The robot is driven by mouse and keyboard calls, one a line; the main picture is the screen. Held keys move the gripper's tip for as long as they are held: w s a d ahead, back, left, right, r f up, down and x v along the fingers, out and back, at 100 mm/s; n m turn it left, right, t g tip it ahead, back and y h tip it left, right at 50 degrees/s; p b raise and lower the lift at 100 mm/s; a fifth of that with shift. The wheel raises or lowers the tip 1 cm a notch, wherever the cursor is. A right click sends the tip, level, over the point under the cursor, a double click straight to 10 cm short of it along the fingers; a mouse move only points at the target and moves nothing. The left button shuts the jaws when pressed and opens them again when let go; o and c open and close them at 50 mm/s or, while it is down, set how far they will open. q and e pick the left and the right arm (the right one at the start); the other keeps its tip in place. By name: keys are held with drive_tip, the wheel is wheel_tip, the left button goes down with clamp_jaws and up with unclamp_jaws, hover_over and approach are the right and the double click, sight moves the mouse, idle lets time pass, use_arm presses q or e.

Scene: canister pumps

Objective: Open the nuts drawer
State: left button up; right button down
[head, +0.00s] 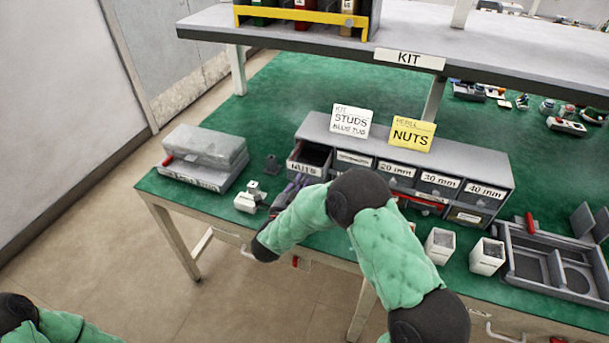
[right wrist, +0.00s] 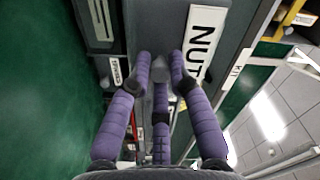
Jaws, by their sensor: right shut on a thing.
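The nuts drawer (head: 311,155), labelled NUTS, is at the upper left end of the grey drawer cabinet (head: 465,168). It stands partly out, and its dark inside shows from above. In the right wrist view the drawer front (right wrist: 150,30) with its big white label fills the top. My right gripper (head: 298,182) is at the front of this drawer, its purple fingers partly hidden by my arm. The right wrist view shows its fingers closed around the small grey knob (right wrist: 160,73). Only part of my left arm shows at the lower left; its gripper is outside the picture.
A studs card (head: 350,120) and a yellow nuts card (head: 411,132) stand on the cabinet. A grey case (head: 205,158) and a small white device (head: 247,200) lie to the left. White bins (head: 439,245) and a grey tray (head: 535,258) stand right. A shelf (head: 300,42) hangs above.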

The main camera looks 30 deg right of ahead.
drive_tip(key=c, duration=1.1)
unclamp_jaws()
drive_tip(key=shift+c, duration=0.2)
drive_tip(key=v, duration=1.2)
